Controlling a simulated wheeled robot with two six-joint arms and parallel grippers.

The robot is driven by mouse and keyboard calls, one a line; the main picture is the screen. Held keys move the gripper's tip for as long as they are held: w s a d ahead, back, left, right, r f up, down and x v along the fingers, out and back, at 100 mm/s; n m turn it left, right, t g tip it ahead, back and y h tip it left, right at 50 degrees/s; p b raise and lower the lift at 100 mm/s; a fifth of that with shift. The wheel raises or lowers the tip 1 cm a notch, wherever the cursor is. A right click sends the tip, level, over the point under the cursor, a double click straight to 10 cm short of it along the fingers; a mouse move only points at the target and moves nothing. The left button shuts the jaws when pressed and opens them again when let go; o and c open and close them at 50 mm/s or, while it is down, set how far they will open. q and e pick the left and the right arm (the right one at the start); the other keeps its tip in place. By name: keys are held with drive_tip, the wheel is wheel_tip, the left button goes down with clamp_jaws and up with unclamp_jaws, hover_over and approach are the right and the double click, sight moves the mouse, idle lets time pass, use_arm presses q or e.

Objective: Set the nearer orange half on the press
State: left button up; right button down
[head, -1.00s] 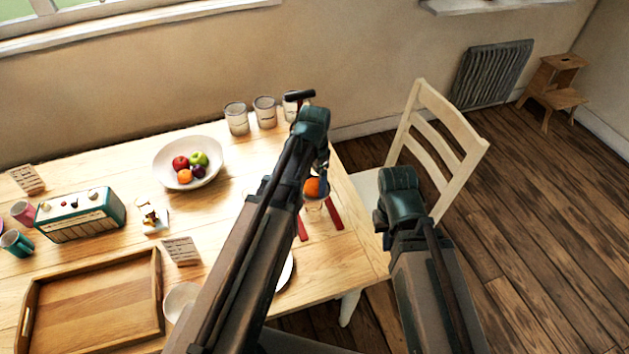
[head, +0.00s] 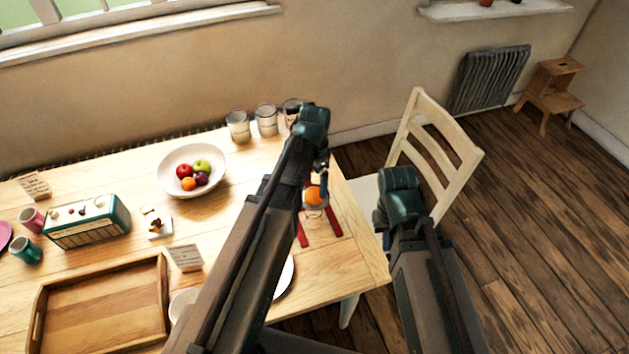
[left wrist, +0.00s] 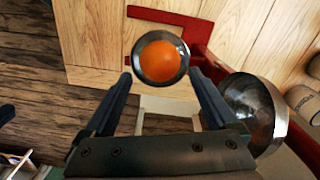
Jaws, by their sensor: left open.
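An orange half (head: 314,195) sits rounded side up in a round metal cup of the red press (head: 334,221). In the left wrist view, the orange half (left wrist: 160,62) is ringed by the cup's metal rim. A larger metal dome (left wrist: 262,105) is beside it on the right, nearer the camera. My left gripper (left wrist: 160,74) is open, its fingers to either side below the cup and apart from the orange; its fingers also show in the head view (head: 323,178). My right arm's end is at the table's right edge, and its fingers cannot be made out.
A white plate (head: 287,278) is mostly hidden behind my left arm. A wooden tray (head: 163,300), a radio (head: 88,222), a fruit bowl (head: 165,182) and jars (head: 266,120) stand on the table. A white chair (head: 440,150) is at the right end.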

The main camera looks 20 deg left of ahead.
sight(315, 192)
use_arm(q)
wheel_tip(315, 192, up, 7)
drive_tip(key=p, duration=0.6)
idle(0.6)
drive_tip(key=s+d+f+n+y+b, duration=0.1)
drive_tip(key=s+d+f+n+b, duration=0.3)
drive_tip(key=s+d, duration=0.6)
drive_tip(key=s, duration=0.4)
drive_tip(key=shift+s+d, duration=0.15)
drive_tip(key=shift+d, duration=0.1)
